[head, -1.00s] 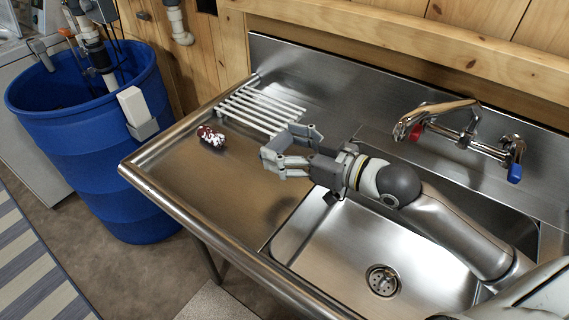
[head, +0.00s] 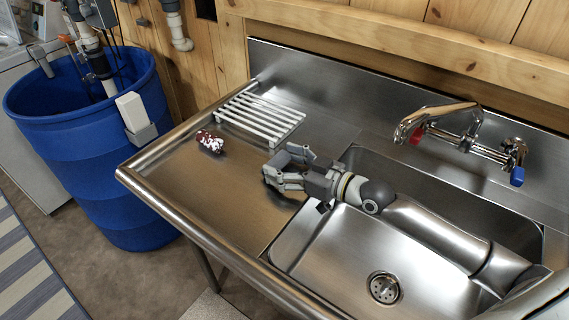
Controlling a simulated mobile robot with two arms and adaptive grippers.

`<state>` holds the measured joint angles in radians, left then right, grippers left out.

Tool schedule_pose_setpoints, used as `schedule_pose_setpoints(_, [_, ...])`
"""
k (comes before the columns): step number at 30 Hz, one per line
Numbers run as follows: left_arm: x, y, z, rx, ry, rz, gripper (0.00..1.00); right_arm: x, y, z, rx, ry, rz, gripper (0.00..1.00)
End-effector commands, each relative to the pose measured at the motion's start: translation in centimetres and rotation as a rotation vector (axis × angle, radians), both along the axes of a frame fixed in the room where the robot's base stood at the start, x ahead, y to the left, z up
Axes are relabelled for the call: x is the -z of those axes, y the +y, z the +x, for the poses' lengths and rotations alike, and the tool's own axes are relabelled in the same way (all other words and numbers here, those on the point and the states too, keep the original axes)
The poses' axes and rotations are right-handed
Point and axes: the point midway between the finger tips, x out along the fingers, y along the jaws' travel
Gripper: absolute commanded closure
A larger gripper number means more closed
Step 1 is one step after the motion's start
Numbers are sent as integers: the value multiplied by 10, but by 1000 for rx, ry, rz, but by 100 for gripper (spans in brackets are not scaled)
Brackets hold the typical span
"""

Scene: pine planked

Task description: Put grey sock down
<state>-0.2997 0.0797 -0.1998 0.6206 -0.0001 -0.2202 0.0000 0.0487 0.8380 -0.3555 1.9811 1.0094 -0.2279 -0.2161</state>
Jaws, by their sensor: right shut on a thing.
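My right gripper (head: 272,168) reaches in from the right, over the bare steel drainboard (head: 225,190) at the left edge of the sink basin. It is shut on the grey sock, which is hard to tell apart from the grey fingers at this size. The gripper is low over the drainboard; whether the sock touches the steel I cannot tell. My left gripper is not in view.
A dark red and white patterned bundle (head: 209,141) lies on the drainboard left of the gripper. A white slatted rack (head: 262,115) lies behind it. The basin (head: 335,255) is right, with a faucet (head: 440,118) behind. A blue barrel (head: 95,165) stands left.

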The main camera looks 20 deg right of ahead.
Motion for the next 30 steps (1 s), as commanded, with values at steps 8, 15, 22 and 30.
schedule_pose_setpoints(8, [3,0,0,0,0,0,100,3,0,0,0,1,-1,14])
schedule_pose_setpoints(15, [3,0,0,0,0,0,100,3,0,0,0,0,0,8])
schedule_pose_setpoints(22, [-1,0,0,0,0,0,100,-1,0,0,0,-1,1,8])
schedule_pose_setpoints(30, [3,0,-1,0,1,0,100,-3,-17,-28,-2,3,-4,8])
